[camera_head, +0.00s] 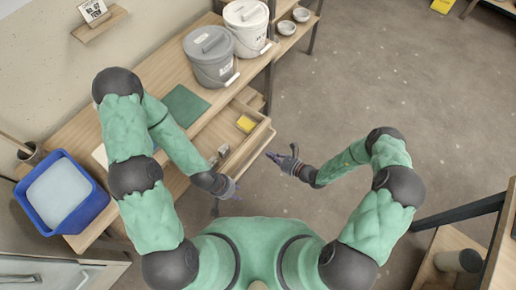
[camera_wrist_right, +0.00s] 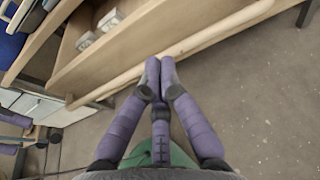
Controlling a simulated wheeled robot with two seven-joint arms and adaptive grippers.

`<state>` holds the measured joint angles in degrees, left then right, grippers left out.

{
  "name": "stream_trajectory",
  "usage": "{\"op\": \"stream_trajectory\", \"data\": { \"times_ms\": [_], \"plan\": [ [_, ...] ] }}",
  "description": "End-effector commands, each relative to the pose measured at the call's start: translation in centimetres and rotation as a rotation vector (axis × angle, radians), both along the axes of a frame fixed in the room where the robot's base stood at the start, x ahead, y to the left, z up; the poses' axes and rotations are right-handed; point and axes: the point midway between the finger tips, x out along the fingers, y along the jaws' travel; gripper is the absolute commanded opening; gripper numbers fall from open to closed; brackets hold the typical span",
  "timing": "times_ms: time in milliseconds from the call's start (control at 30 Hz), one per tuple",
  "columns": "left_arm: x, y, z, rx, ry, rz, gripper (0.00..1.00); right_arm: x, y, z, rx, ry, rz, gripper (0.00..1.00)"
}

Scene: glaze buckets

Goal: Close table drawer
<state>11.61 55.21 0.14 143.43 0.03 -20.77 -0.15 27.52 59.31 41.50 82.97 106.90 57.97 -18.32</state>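The table drawer (camera_head: 250,148) is pulled out of the wooden table (camera_head: 160,72), open toward me. A yellow block (camera_head: 246,124) and small grey items (camera_head: 217,155) lie inside.
Two lidded buckets, one grey (camera_head: 210,58) and one white (camera_head: 246,28), stand on the table behind a green mat (camera_head: 184,105). A blue bin (camera_head: 62,195) is at the left. The floor right of the drawer is clear.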

Motion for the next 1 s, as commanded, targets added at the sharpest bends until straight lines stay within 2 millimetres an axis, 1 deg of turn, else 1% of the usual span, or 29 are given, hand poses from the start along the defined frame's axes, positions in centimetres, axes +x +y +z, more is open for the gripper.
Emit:
{"op": "stream_trajectory", "data": {
  "times_ms": [33,167,300,400,600,1000],
  "plan": [
    [0.0,0.0,-0.5,0.0,0.0,0.0,0.4,0.5,1.0,-0.5,0.001,-0.001,0.005,0.0],
    [0.0,0.0,-1.1,0.0,0.0,0.0,0.4,1.8,2.8,-1.2,0.001,0.0,0.004,0.0],
    [0.0,0.0,-1.5,0.0,0.0,0.0,0.4,3.0,4.4,-1.2,0.0,-0.001,0.004,0.0],
    [0.0,0.0,-1.8,0.0,0.0,0.0,0.4,3.6,5.2,-1.1,0.0,0.0,0.003,0.0],
    [0.0,0.0,-1.9,0.0,0.0,0.0,0.4,4.2,5.9,-1.1,0.0,0.002,0.001,0.0],
    [0.0,0.0,-1.9,0.0,0.0,0.0,0.4,4.2,6.0,-1.0,0.0,0.002,0.001,0.0]
  ]
}}
